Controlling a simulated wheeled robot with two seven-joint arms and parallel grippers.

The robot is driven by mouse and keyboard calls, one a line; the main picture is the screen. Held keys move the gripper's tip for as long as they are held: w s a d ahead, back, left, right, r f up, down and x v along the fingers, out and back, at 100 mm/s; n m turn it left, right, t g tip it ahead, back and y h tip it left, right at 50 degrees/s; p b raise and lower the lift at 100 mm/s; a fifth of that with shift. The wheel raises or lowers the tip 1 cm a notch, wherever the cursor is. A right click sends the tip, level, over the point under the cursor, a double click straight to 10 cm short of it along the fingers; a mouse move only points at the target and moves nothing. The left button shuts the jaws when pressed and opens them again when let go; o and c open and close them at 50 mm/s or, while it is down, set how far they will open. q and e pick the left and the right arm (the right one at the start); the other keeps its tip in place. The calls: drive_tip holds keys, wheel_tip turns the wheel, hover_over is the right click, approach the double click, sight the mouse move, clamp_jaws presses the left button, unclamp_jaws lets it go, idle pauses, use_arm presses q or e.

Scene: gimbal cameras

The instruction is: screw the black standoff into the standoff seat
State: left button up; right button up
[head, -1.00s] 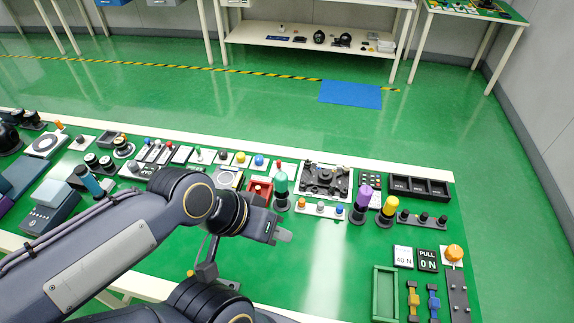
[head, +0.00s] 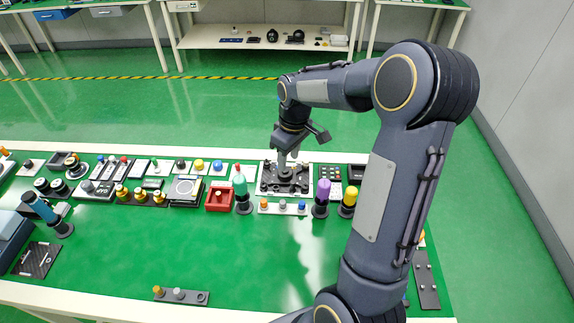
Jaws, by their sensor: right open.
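My right arm comes in from the right and reaches over the table. Its gripper (head: 284,163) points down over a black mechanical assembly (head: 271,186) on a light board at the table's back middle. The gripper is open; its fingertips are at or just above the middle of the assembly, and I cannot tell whether they touch it. The black standoff and the standoff seat are too small to tell apart from the assembly's dark parts, and the gripper covers some of them. My left gripper is not in view.
A teal-topped post (head: 241,190), a red tray (head: 218,199), and a strip with three coloured buttons (head: 282,208) stand close by. Purple (head: 322,195) and yellow (head: 348,200) topped posts stand to the right. My arm hides much of the right side. The front middle is mostly clear.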

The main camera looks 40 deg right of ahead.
sight(293, 182)
drive_tip(key=shift+w+d+f+n+g+h+p, duration=0.4)
drive_tip(key=shift+w+d+f, duration=0.45)
drive_tip(key=shift+f, duration=2.45)
drive_tip(key=shift+w+d+f+n+g+h+p, duration=0.2)
drive_tip(key=shift+w+d+f+n+g, duration=0.5)
drive_tip(key=shift+f, duration=2.6)
drive_tip(key=shift+w+d+f+n+g+h+p, duration=0.2)
drive_tip(key=shift+w+d+f, duration=0.85)
drive_tip(key=shift+f, duration=2.25)
drive_tip(key=shift+s+d, duration=0.15)
clamp_jaws()
unclamp_jaws()
drive_tip(key=shift+r, duration=0.1)
